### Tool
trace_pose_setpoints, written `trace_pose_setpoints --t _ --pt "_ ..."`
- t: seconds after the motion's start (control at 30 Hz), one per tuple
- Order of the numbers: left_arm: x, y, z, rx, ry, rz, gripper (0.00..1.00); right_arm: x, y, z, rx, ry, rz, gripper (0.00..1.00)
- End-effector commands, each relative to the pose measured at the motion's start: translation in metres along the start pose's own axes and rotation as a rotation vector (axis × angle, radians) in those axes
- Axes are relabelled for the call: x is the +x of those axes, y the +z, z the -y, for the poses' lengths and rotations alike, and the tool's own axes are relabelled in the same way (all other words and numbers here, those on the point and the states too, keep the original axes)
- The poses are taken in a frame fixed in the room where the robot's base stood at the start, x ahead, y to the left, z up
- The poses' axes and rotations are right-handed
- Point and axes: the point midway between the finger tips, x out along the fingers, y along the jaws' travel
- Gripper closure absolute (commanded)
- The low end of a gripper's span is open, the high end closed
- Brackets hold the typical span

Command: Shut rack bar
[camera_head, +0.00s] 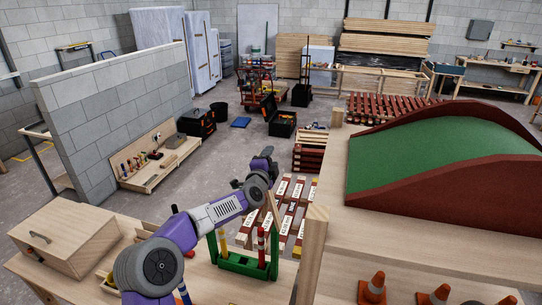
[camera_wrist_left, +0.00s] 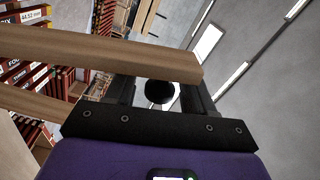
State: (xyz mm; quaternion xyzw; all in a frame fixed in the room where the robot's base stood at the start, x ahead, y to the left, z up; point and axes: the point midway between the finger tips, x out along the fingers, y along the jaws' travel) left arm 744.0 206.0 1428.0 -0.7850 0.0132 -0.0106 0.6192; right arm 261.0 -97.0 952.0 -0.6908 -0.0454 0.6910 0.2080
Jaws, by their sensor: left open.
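A rack of dark red battens with white labels (camera_head: 285,218) stands low on the floor, beyond the workbench. A slim pale wooden bar (camera_head: 272,208) rises at a tilt beside it. My left arm reaches over the bench, and my left gripper (camera_wrist_left: 160,88) is open, its fingertips partly hidden in the left wrist view. There, a pale wooden bar (camera_wrist_left: 100,58) crosses close in front of the fingers, its end near the right finger. I cannot tell whether they touch. A second wooden bar (camera_wrist_left: 45,105) runs below it, partly hidden by the gripper. My right gripper is not in view.
A thick wooden post (camera_head: 312,250) and a bench with a green-topped ramp (camera_head: 440,150) stand right of the arm. A green tool holder (camera_head: 240,264) and a wooden box (camera_head: 65,238) are on the near bench. Open floor (camera_head: 225,165) lies beyond the arm.

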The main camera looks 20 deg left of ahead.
Motion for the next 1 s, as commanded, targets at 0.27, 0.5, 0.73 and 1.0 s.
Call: trace_pose_setpoints --t 0.27,0.5,0.73,1.0 --pt "0.0071 0.0000 -0.0012 0.000 0.002 0.000 0.47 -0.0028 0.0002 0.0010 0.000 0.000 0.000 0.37" --pt "0.0069 0.0001 -0.0009 0.000 0.001 0.000 0.61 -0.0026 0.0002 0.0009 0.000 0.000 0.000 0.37" --pt "0.0068 0.0001 -0.0008 0.001 0.001 0.000 0.96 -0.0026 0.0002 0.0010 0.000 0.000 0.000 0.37" --pt "0.0067 0.0006 -0.0006 0.000 0.000 0.000 1.00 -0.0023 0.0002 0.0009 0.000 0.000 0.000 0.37"
